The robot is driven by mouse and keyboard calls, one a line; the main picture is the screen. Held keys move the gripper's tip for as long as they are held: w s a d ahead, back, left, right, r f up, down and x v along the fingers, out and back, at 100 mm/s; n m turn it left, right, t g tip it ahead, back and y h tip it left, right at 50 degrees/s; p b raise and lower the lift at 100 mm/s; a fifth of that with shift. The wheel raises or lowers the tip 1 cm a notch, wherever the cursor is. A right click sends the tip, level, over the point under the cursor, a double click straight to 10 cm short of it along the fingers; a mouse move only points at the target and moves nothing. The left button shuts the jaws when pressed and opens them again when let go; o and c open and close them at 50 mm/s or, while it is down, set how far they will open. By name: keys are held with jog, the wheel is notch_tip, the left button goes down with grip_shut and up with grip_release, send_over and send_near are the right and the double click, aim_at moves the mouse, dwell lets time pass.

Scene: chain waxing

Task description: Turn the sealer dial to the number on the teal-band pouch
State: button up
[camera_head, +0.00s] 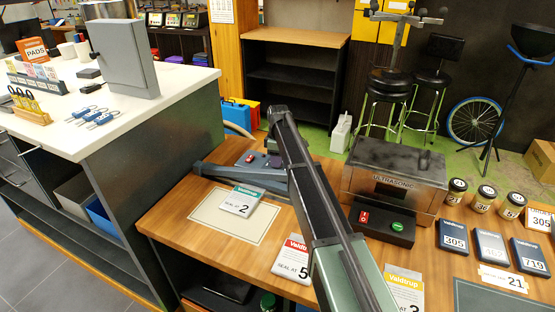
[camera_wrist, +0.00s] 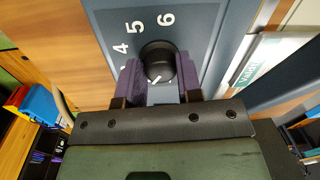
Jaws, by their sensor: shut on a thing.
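The teal-band pouch (camera_head: 240,201) lies on the cream mat beside the sealer and reads "SEAL AT 2". The sealer (camera_head: 225,177) is a blue-grey device with a long bar; my arm covers part of it in the head view. In the wrist view, its panel (camera_wrist: 110,22) shows the numbers 4, 5 and 6, with another number partly cut off by a finger. The black dial (camera_wrist: 158,58) sits between the purple fingers of my gripper (camera_wrist: 159,76), which is shut on it. A white mark shows at the dial's lower side. The lower numbers are hidden.
A red-band pouch (camera_head: 292,259) marked 5 and a yellow-band pouch (camera_head: 404,287) marked 3 lie near the front. The ultrasonic box (camera_head: 397,175) stands right of my arm. Jars and dark numbered boxes (camera_head: 490,246) fill the right side. The cream mat (camera_head: 215,222) has bare room.

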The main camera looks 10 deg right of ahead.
jog(key=shift+n, duration=0.5)
jog(key=o, duration=0.9)
jog(key=shift+o, duration=0.2)
notch_tip(320, 180, up, 11)
jog(key=p, duration=1)
jog(key=shift+w+d+f+p, duration=0.15)
jog(key=shift+w+p, duration=0.2)
jog(key=shift+p, duration=0.05)
